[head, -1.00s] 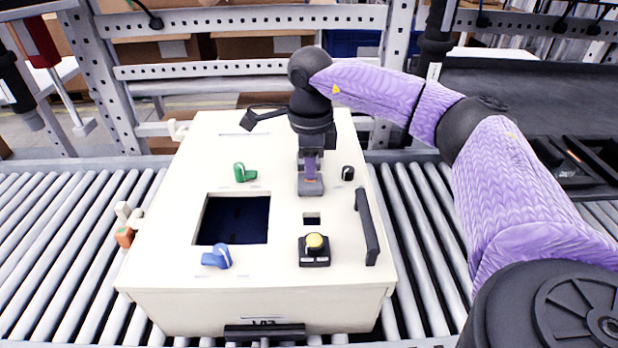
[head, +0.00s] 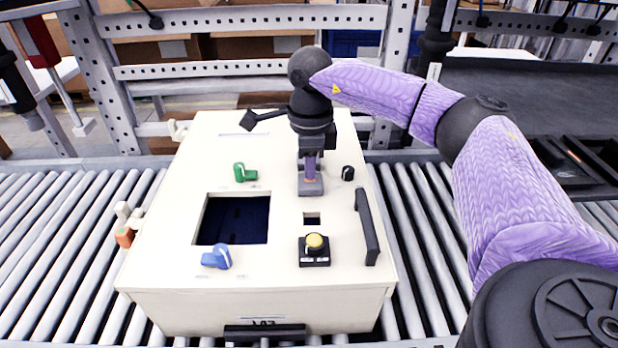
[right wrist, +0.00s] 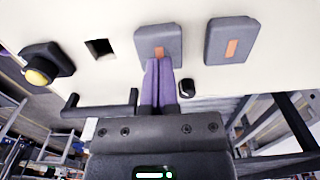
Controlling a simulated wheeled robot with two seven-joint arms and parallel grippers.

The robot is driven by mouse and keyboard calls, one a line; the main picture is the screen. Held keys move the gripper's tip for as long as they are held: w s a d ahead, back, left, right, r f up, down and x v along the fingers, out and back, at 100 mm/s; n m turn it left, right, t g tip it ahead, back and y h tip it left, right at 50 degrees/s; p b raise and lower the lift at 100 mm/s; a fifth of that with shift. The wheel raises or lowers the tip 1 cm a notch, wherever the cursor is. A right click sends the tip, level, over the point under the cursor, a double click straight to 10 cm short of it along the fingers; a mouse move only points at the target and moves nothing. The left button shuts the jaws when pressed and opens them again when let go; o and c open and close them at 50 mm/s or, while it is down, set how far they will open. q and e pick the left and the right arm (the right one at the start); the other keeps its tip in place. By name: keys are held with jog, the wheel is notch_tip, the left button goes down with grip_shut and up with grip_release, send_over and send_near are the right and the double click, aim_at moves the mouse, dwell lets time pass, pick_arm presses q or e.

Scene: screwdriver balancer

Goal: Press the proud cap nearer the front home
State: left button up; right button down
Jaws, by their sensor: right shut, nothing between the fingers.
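A grey cap with an orange stripe (head: 311,188) is on the cream panel's top, behind the small square hole. It also shows in the right wrist view (right wrist: 171,32). A second like cap (right wrist: 230,41) sits farther back; in the head view my arm hides it. My right gripper (head: 311,179) is shut and empty, pointing down at the front cap. In the right wrist view its fingertips (right wrist: 158,60) overlap that cap's edge by the stripe. I cannot tell for certain whether they touch, or how far the cap stands up. My left gripper is not in view.
The cream box (head: 160,270) stands on a roller conveyor (head: 50,240). Its top carries a yellow button (head: 315,241), a black handle (head: 367,228), a black knob (head: 348,173), a green knob (head: 244,172), a blue knob (head: 217,257) and a large square opening (head: 235,220).

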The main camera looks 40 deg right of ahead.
jog(key=shift+f, duration=0.35)
jog(key=shift+f+b, duration=0.25)
jog(key=shift+b, duration=0.1)
dwell(0.3)
jog(key=shift+r, duration=0.1)
notch_tip(320, 180, up, 5)
jog(key=p, duration=0.5)
dwell(0.3)
